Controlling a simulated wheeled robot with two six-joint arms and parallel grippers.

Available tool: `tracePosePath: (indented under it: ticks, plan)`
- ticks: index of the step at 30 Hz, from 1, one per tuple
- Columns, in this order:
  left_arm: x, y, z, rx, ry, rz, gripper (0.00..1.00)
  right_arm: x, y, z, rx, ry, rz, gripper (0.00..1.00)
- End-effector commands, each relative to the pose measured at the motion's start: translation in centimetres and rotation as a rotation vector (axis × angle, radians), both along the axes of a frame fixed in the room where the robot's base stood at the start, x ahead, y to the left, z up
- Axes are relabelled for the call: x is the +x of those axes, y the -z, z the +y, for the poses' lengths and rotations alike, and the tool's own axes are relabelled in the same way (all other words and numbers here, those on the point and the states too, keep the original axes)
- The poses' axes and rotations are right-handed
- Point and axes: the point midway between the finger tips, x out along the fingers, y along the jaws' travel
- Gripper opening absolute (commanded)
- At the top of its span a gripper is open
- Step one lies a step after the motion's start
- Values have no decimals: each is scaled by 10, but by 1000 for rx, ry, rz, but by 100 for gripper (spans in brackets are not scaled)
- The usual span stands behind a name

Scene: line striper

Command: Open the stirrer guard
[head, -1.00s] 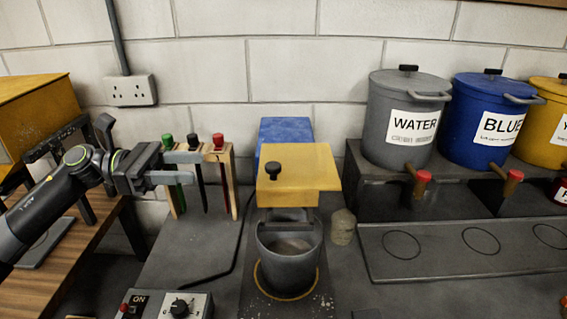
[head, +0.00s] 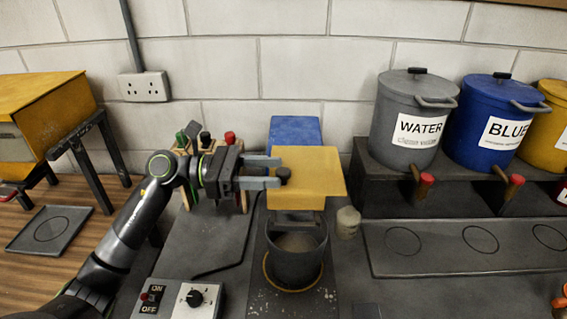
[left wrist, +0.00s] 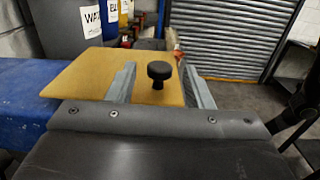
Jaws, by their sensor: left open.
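The stirrer guard (head: 312,182) is a yellow plate over the grey pot (head: 296,262) and in front of the blue stirrer housing (head: 295,131). A black knob (head: 284,173) stands on the guard's left part. My left gripper (head: 278,172) is open at the guard, its grey fingers pointing right. In the left wrist view the knob (left wrist: 159,74) stands between the two open fingers (left wrist: 160,82), with gaps on both sides. The guard (left wrist: 90,78) lies flat below them. My right gripper is not in view.
A rack with red and green handled tools (head: 229,139) stands behind my left wrist. A control box (head: 172,297) with switch and dial sits at the front. WATER (head: 416,105) and BLUE (head: 492,105) pots stand on a shelf at right. A small pale jar (head: 348,222) is beside the pot.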

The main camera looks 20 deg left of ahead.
Motion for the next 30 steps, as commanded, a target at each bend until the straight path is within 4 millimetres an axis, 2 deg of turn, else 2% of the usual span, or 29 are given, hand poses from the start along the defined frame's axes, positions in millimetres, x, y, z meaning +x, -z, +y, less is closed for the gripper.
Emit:
tracePosePath:
  ticks: [3, 9, 21, 30]
  plan:
    - [4, -3, -14, -5, 1, 1, 47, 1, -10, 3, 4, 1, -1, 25]
    - [8, -1, -28, -2, 0, 1, 47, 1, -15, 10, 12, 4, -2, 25]
    - [9, 0, -32, 0, -1, 1, 47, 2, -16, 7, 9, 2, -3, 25]
    - [9, 0, -32, 0, -1, 1, 9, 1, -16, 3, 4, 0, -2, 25]
